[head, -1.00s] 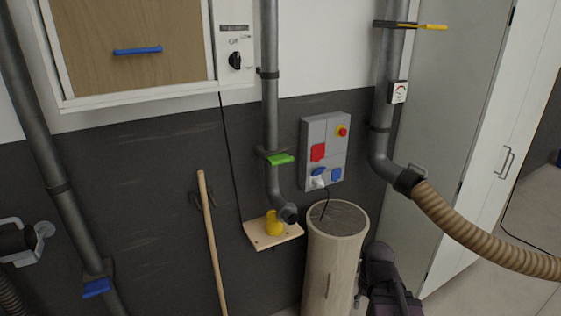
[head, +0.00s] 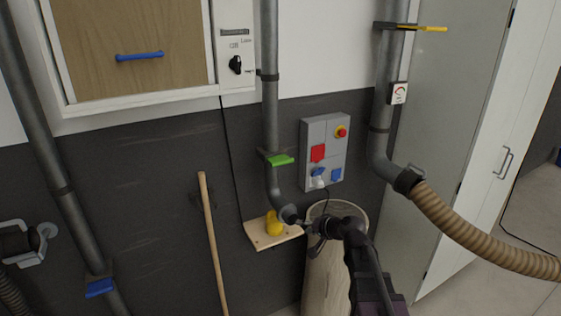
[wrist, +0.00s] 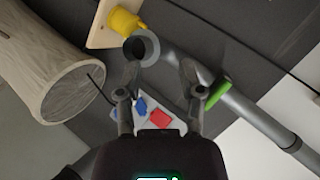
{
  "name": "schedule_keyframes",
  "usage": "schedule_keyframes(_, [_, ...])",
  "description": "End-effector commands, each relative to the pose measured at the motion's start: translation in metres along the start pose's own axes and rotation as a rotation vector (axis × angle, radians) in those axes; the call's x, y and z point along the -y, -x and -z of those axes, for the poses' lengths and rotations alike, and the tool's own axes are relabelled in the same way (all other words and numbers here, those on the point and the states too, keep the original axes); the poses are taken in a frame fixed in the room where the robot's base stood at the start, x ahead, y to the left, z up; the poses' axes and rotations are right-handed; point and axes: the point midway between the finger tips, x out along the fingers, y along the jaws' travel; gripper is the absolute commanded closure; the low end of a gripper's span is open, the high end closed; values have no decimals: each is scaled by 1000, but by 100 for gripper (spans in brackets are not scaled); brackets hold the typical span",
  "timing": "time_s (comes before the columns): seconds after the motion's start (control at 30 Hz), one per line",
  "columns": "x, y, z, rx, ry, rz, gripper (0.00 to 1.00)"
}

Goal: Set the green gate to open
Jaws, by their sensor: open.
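The green gate (head: 280,160) is a green tab on the middle grey pipe (head: 270,110), above its bottom bend. Its tab sits close to the pipe's right side. In the wrist view the green gate (wrist: 217,94) is right of my gripper's right finger. My gripper (head: 303,222) is open and empty, near the pipe's lower open end and below the green gate, not touching the gate. In the wrist view my gripper (wrist: 160,70) has its two fingers spread, with the pipe beyond the tips.
A grey socket box (head: 325,148) is right of the gate. A drum (head: 322,275) stands below my gripper. A small shelf (head: 260,238) holds a yellow object (head: 274,224). A yellow gate (head: 434,29) sticks far out from the right pipe. A blue gate (head: 99,288) is lower left.

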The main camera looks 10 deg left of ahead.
Motion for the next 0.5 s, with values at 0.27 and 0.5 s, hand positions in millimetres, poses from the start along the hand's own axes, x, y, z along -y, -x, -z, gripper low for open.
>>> schedule_keyframes(0.27, [65, -22, 72, -229, -245, 275, 51])
schedule_keyframes(0.5, [89, -26, 113, -362, -441, 411, 51])
